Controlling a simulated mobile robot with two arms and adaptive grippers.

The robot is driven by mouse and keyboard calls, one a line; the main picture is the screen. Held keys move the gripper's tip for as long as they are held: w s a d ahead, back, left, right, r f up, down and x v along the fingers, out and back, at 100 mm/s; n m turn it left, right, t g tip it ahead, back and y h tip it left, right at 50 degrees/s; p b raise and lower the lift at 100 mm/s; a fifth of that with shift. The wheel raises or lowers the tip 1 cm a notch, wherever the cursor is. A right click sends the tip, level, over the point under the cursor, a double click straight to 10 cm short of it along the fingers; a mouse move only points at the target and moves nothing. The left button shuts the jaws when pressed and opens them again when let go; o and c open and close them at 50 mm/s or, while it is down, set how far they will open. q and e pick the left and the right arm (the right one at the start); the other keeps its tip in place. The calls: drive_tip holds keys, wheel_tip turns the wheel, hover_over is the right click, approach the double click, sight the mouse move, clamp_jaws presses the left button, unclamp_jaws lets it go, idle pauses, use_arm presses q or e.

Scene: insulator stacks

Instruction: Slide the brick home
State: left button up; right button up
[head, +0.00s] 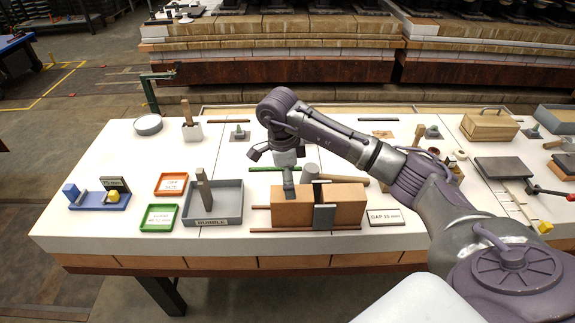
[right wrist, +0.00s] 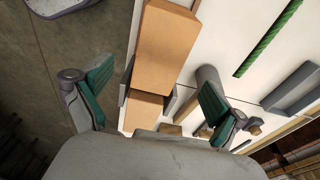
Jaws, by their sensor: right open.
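Two orange-brown bricks, the left brick (head: 290,207) and the right brick (head: 349,203), lie end to end on the white table. A dark grey plate (head: 324,216) stands against their front at the joint. My right gripper (head: 271,167) is open and empty over the left brick. In the right wrist view its teal-padded fingers (right wrist: 155,95) are spread wide, with the nearer brick (right wrist: 145,111) and the longer-looking brick (right wrist: 166,45) between and beyond them. I cannot tell whether a finger touches a brick. My left gripper is not in view.
A mallet with a grey head (head: 310,172) lies close behind the bricks. A grey rubble tray (head: 229,190) stands left, with red (head: 171,184) and green (head: 160,217) trays beside it. A "GAP 10 mm" sign (head: 384,216) lies right. Bare table shows at the front edge.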

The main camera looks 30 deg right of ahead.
sight(301, 193)
drive_tip(key=f, duration=0.5)
drive_tip(key=f+p, duration=0.1)
drive_tip(key=f, duration=0.2)
drive_tip(key=shift+s+d+f, duration=0.1)
drive_tip(key=shift+s+d, duration=0.15)
drive_tip(key=shift+d, duration=0.15)
drive_tip(key=c, duration=1.7)
drive_tip(key=shift+o, duration=0.2)
drive_tip(key=shift+s+d, duration=0.1)
drive_tip(key=shift+d, duration=0.1)
drive_tip(key=shift+s+d, duration=0.2)
drive_tip(key=shift+d, duration=0.1)
drive_tip(key=shift+s+d, duration=0.15)
drive_tip(key=shift+d, duration=0.1)
drive_tip(key=shift+s+d, duration=0.15)
drive_tip(key=shift+d, duration=0.15)
